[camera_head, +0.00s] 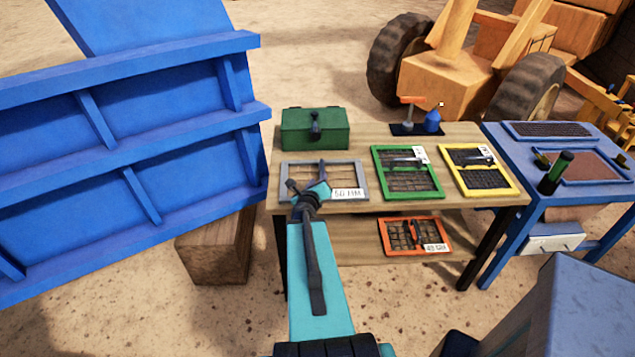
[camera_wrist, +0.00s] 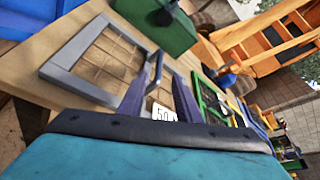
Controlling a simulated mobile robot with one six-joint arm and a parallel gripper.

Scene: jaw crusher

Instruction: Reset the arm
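My gripper (camera_head: 312,190) is at the end of my teal arm, over the front left part of a grey-framed screen on the wooden table. In the wrist view its two dark purple fingers (camera_wrist: 160,80) stand apart, with a gap between them. The grey screen (camera_head: 364,181) lies flat and has a label reading 50 MM. It also shows in the wrist view (camera_wrist: 75,88), where its dark upright handle (camera_wrist: 157,68) appears in line with the gap. I cannot tell whether the fingers touch it.
The wooden table (camera_head: 373,146) also bears a green box (camera_head: 300,133), a green screen (camera_head: 377,170) and a yellow screen (camera_head: 508,178). An orange screen (camera_head: 385,240) lies on the lower shelf. A blue machine (camera_head: 60,140) stands left, a blue table (camera_head: 510,140) right.

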